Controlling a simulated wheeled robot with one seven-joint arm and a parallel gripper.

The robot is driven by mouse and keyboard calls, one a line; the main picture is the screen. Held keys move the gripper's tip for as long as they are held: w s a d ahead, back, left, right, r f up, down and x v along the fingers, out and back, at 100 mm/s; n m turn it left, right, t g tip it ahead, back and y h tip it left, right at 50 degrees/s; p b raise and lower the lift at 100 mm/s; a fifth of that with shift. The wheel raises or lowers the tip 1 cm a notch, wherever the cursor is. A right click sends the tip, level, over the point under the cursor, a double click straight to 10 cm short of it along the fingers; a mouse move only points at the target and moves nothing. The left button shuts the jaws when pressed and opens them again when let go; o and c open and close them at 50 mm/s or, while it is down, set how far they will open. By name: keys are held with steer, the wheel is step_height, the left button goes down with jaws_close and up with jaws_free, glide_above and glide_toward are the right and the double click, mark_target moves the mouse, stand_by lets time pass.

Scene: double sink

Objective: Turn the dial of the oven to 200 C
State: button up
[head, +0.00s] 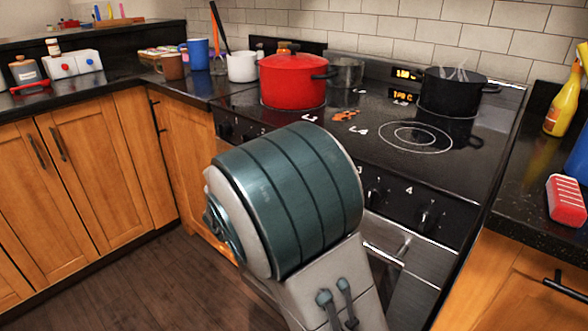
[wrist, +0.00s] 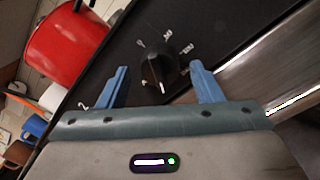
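The oven dial (wrist: 156,66) is a round black knob with a pale pointer line, on the dark stove front in the wrist view. Printed marks around it include 0, 50 and 100; the pointer aims toward the bottom of that picture. My gripper (wrist: 159,76) is open, with one blue finger on each side of the dial; I cannot tell whether either touches it. In the head view my arm covers the middle of the stove front and hides this dial and my fingers. An amber display (head: 402,96) glows at the back of the stove; its lower line ends in C.
A red pot (head: 293,82) and a steaming black pot (head: 448,92) stand on the cooktop. Other knobs (head: 376,194) flank my arm on the stove front. The oven handle (head: 386,241) sits below. A yellow bottle (head: 562,104) and red sponge (head: 567,201) are on the right counter.

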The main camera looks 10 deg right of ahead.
steer(key=p+v, duration=0.2)
steer(key=v, duration=1.1)
steer(key=shift+s+a, duration=0.2)
steer(key=shift+a, duration=0.2)
